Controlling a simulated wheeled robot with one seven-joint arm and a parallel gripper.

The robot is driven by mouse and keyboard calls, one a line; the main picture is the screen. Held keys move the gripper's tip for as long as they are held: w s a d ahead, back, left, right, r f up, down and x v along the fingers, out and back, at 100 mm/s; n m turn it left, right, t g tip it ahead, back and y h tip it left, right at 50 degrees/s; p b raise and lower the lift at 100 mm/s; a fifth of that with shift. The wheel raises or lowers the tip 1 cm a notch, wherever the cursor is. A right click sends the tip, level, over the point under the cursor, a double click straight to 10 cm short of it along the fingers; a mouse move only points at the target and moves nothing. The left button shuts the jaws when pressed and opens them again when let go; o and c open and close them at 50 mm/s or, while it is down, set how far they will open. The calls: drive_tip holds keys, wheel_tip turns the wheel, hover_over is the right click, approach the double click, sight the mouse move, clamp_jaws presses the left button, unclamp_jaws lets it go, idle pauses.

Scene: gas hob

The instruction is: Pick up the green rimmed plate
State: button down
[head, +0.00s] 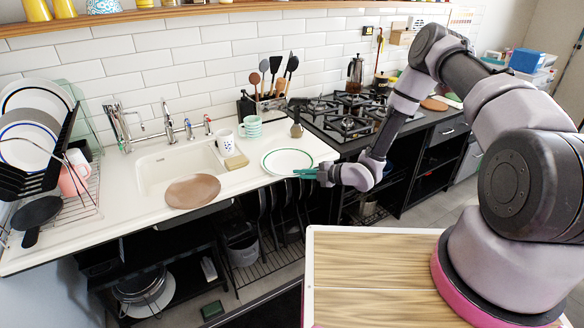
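The green rimmed plate (287,160) is white with a thin green ring and lies flat on the white counter, right of the sink near the front edge. My gripper (303,173) has teal fingers and reaches in from the right at the plate's front right rim. The fingertips overlap or sit very close to the rim in the picture. I cannot tell whether they touch it, or whether the fingers are open or closed.
Behind the plate stand a striped mug (251,127), a patterned mug (225,142) and a utensil holder (262,106). A sponge-like block (236,161) and a brown oval board (193,191) lie to the left. The gas hob (345,118) is at the right. A dish rack (75,190) stands far left.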

drive_tip(key=shift+r, duration=0.15)
wheel_tip(320, 180, up, 10)
drive_tip(key=shift+f, duration=0.15)
idle(2.0)
